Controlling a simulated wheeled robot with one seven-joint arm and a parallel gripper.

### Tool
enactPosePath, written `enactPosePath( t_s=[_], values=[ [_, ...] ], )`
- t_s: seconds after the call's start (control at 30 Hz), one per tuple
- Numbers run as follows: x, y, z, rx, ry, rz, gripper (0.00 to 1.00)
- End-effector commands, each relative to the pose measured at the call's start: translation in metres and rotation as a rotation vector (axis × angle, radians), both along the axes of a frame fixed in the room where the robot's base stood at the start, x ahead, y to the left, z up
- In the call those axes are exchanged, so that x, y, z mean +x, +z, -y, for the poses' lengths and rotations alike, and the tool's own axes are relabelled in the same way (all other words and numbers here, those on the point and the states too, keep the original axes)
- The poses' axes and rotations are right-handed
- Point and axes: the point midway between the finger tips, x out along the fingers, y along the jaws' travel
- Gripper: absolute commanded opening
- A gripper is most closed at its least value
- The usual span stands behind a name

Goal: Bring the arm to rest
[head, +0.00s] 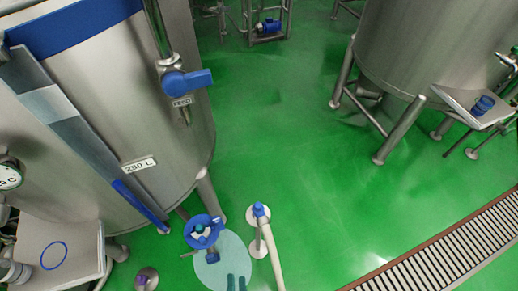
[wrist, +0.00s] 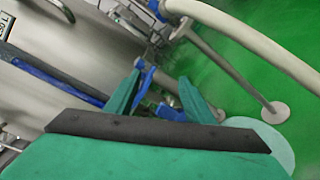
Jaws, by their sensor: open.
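Blue fittings (wrist: 147,76) show between and behind the fingers. I cannot tell how far they are from the fingertips, and I see nothing clasped. Most of my arm is outside the head view.
A steel tank (head: 120,110) with a blue-handled valve (head: 186,82) stands left. A blue ring-shaped fitting (head: 203,232) and a pale hose (head: 270,255) are close to my gripper. Another tank (head: 425,45) stands right, near a floor grate (head: 450,250). Green floor between is clear.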

Motion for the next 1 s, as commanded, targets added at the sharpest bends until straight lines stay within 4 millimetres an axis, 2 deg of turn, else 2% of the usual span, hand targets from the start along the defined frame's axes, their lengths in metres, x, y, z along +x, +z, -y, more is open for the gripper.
enactPosePath(
  t_s=[0.03, 0.4, 0.7, 0.8, 1.0],
  values=[
    [-0.003, 0.014, 0.007, 0.100, -0.026, -0.024, 0.48],
    [-0.010, 0.112, 0.056, 0.972, -0.233, -0.167, 0.48],
    [-0.014, 0.194, 0.079, 1.674, -0.363, -0.243, 0.48],
    [-0.015, 0.214, 0.082, 1.844, -0.391, -0.259, 0.48],
    [-0.015, 0.232, 0.084, 2.009, -0.420, -0.276, 0.48]
  ],
)
